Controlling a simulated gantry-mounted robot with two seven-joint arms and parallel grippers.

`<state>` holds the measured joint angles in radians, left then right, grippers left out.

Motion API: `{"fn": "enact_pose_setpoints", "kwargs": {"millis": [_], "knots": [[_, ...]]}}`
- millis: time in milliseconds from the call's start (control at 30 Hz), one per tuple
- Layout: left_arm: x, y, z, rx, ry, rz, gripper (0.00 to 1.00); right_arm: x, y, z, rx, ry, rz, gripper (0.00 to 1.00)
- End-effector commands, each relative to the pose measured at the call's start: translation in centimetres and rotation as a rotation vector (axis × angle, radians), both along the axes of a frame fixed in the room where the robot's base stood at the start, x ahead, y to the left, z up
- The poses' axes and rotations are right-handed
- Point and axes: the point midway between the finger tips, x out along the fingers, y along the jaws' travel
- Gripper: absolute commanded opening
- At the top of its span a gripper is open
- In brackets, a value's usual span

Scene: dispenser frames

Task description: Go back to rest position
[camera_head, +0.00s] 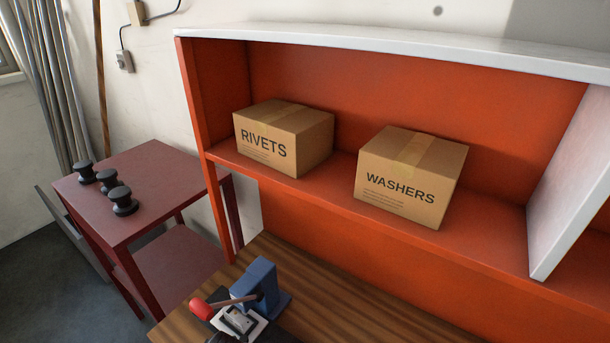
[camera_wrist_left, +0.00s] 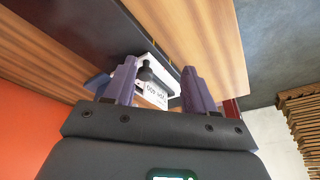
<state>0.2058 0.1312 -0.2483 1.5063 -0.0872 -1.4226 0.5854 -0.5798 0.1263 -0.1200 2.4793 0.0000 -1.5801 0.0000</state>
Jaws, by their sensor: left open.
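My left gripper (camera_wrist_left: 160,70) shows in the left wrist view, with its two purple fingers apart. A white part with small print and a dark knob (camera_wrist_left: 147,72) appears in the gap between the fingers, seemingly beyond them; contact cannot be made out. In the head view neither gripper can be made out. There, a blue bench device (camera_head: 258,283) with a red-knobbed lever (camera_head: 201,309) and a white plate stands on the wooden worktop (camera_head: 325,300). Its lower part is cut off by the picture's bottom edge.
An orange shelf (camera_head: 300,195) with a white top rises behind the worktop. It holds a RIVETS box (camera_head: 284,138) and a WASHERS box (camera_head: 411,178). A dark red side table (camera_head: 150,190) at left carries several black knobs (camera_head: 124,201). The worktop right of the device is clear.

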Motion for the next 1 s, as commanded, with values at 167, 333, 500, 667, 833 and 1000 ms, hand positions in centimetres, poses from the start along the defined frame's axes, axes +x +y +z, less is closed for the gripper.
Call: {"fn": "enact_pose_setpoints", "kwargs": {"millis": [167, 333, 500, 667, 833, 1000], "knots": [[-10.5, -0.4, -2.2, -0.03, 0.129, 0.011, 0.55, 0.0, 0.0, 4.0, 0.0, -0.001, 0.0, 0.43], [-19.9, -0.7, 1.6, -0.065, 0.17, -0.017, 0.55, 0.0, 0.1, 7.4, 0.003, -0.001, -0.001, 0.43], [-25.8, -0.3, 9.3, -0.074, 0.142, -0.116, 0.55, 0.0, 0.1, 9.8, 0.006, -0.002, -0.004, 0.43], [-26.4, 0.2, 16.1, -0.053, 0.051, -0.231, 0.55, 0.0, 0.2, 10.2, 0.01, -0.003, -0.005, 0.43], [-25.5, 0.3, 20.5, -0.01, -0.028, -0.36, 0.55, 0.0, 0.2, 9.9, 0.009, 0.0, -0.006, 0.43], [-25.7, 0.4, 20.2, 0.01, -0.011, -0.423, 0.55, 0.0, 0.2, 9.9, 0.009, 0.0, -0.006, 0.43]]}}
